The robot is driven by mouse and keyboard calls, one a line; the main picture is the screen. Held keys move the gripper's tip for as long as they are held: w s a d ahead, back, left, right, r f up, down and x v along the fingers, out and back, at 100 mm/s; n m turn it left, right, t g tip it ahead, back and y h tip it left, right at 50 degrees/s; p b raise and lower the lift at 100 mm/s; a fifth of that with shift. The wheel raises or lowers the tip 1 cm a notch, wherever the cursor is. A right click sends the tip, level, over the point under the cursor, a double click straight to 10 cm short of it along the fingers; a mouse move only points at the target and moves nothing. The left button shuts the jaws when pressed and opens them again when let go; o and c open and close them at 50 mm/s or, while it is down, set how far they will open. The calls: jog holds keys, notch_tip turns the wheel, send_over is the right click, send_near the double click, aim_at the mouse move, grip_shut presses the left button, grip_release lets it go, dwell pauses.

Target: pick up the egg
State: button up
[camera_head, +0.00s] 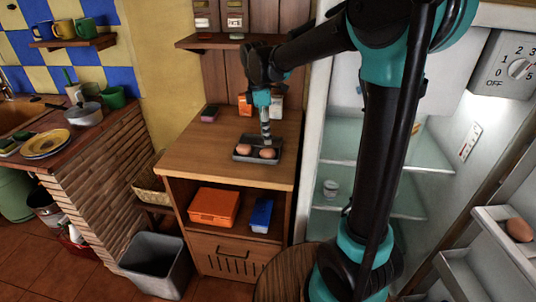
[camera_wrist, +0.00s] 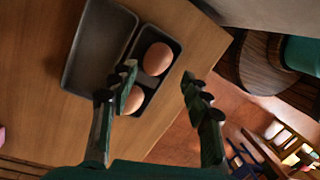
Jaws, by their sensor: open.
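Two brown eggs lie in a dark tray (camera_head: 252,160) on the wooden cabinet. In the head view one egg (camera_head: 242,149) is at the left and the other egg (camera_head: 267,153) is at the right. My gripper (camera_head: 266,139) points down over the tray, close to the right egg. In the wrist view the tray (camera_wrist: 95,45) shows a large empty compartment beside the eggs. One egg (camera_wrist: 157,58) is fully visible; the other egg (camera_wrist: 132,99) is partly hidden behind a finger. My gripper (camera_wrist: 159,84) is open, its fingers apart with nothing held between them.
A third egg (camera_head: 519,230) sits on a shelf of the open fridge door at the right. Small boxes (camera_head: 262,104) stand behind my gripper on the cabinet top (camera_head: 205,157). An orange box (camera_head: 214,206) and a blue box (camera_head: 261,215) are on the shelf below.

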aim_at(267, 149)
jog(key=shift+s+d+f, duration=0.1)
jog(key=shift+s+f, duration=0.1)
jog(key=shift+f, duration=1.4)
jog(key=shift+s+d+f, duration=0.1)
jog(key=shift+s+f, duration=0.05)
jog(key=shift+f, duration=1.45)
jog(key=c, duration=0.4)
